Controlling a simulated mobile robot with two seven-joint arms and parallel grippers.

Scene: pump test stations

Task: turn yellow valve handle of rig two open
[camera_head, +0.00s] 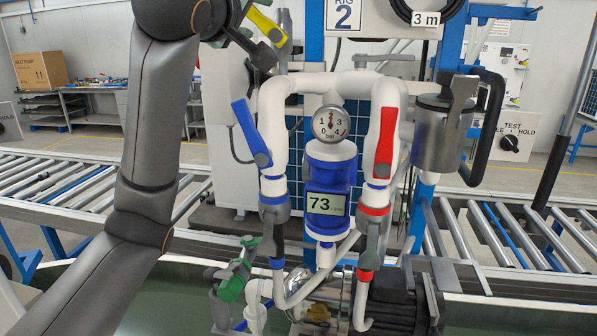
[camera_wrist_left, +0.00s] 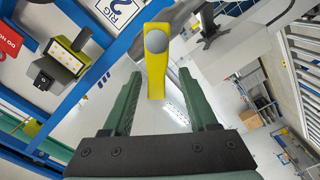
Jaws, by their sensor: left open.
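The yellow valve handle (camera_head: 265,28) is near the top of rig two, left of the RIG 2 sign (camera_head: 345,16), and slants in the head view. In the left wrist view the yellow handle (camera_wrist_left: 157,75) has a round grey hub at its upper end. My left gripper (camera_wrist_left: 163,78) is open, with its green fingers on either side of the handle's free end. A gap shows on each side, and I cannot tell whether the handle lies at fingertip depth. In the head view my left wrist covers part of the area beside the handle. My right gripper is not in view.
Below are a blue handle (camera_head: 252,133), a red handle (camera_head: 385,143), a green handle (camera_head: 235,277) and a gauge (camera_head: 331,124) on white pipes. A metal canister (camera_head: 440,133) with a black handle stands at right. Roller conveyors (camera_head: 500,235) run behind.

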